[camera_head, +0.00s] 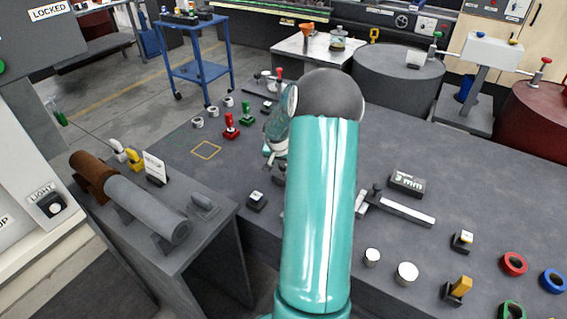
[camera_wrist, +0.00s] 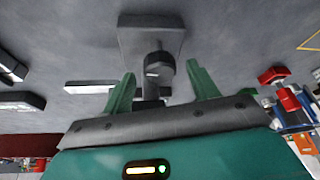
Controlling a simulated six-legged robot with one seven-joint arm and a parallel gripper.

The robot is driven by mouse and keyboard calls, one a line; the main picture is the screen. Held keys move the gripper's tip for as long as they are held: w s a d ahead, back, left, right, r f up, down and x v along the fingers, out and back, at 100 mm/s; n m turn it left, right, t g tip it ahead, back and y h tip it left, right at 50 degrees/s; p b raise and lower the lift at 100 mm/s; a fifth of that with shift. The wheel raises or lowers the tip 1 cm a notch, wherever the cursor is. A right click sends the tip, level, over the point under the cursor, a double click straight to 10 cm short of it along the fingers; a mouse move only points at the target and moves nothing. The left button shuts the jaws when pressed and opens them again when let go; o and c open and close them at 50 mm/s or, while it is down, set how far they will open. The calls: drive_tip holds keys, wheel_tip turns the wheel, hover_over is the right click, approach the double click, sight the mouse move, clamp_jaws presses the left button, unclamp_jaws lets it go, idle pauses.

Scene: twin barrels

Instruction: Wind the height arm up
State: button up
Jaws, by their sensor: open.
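A dark square plate with a short stem and a round dark knob (camera_wrist: 158,64) shows in the wrist view. My gripper (camera_wrist: 163,80) is open there, with one green finger on each side of the knob and stem. I cannot tell whether the fingers touch it. In the head view my gripper (camera_head: 271,155) is low over the dark bench, partly hidden by my arm. A bar-shaped fixture with a small upright (camera_head: 400,208) lies right of my arm, its left end close to the arm. No label marks the height arm, so I cannot tell which part it is.
A black block marked 3 mm (camera_head: 406,183) lies on the bench (camera_head: 460,185). Red and green handles (camera_head: 231,126) stand at the back left. Metal cylinders (camera_head: 406,273) and coloured rings (camera_head: 513,264) lie at the front right. A grey barrel (camera_head: 398,80) and red barrel (camera_head: 545,120) stand behind.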

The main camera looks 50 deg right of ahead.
drive_tip(key=shift+w+d+f, duration=0.1)
drive_tip(key=shift+d+f, duration=0.05)
drive_tip(key=shift+f, duration=0.25)
drive_tip(key=c, duration=1)
drive_tip(key=shift+m, duration=0.3)
